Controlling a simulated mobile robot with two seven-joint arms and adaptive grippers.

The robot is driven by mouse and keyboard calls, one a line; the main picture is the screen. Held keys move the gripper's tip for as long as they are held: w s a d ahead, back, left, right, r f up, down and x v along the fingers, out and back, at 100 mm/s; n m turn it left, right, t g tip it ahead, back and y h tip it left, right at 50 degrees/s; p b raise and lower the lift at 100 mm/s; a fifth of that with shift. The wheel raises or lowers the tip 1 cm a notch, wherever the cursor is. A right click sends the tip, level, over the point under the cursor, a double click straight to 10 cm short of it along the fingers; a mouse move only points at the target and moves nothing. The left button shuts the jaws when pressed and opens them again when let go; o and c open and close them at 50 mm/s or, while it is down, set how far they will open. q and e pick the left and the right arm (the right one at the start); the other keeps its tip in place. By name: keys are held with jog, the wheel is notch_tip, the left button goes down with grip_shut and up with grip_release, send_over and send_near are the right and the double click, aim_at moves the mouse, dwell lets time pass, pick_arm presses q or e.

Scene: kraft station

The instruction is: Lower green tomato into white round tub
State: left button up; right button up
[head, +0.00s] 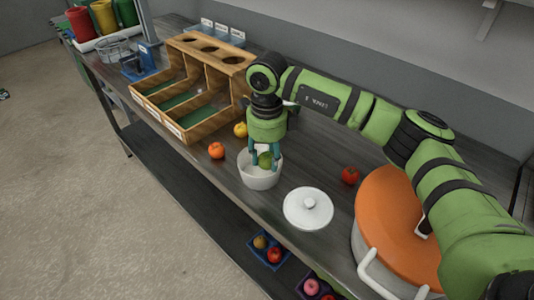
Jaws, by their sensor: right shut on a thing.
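The white round tub (259,180) stands on the dark table near its front edge. My right gripper (264,160) points down over the tub, shut on the green tomato (265,160). The tomato is at the tub's mouth, inside the rim outline as seen from above. I cannot tell whether it touches the tub's bottom. The fingers partly hide the tomato. My left gripper is not in view.
A white lid (308,208) lies right of the tub. An orange tomato (216,150), a yellow one (240,129) and a red one (349,175) lie around. A wooden divided box (196,84) stands behind left; a large orange-lidded pot (392,222) stands right.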

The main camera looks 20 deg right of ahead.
aim_at(267, 156)
jog(key=shift+f, duration=0.25)
dwell(0.6)
jog(key=o, duration=1.1)
jog(key=shift+o, duration=0.2)
jog(key=shift+r, duration=0.15)
notch_tip(267, 156, up, 12)
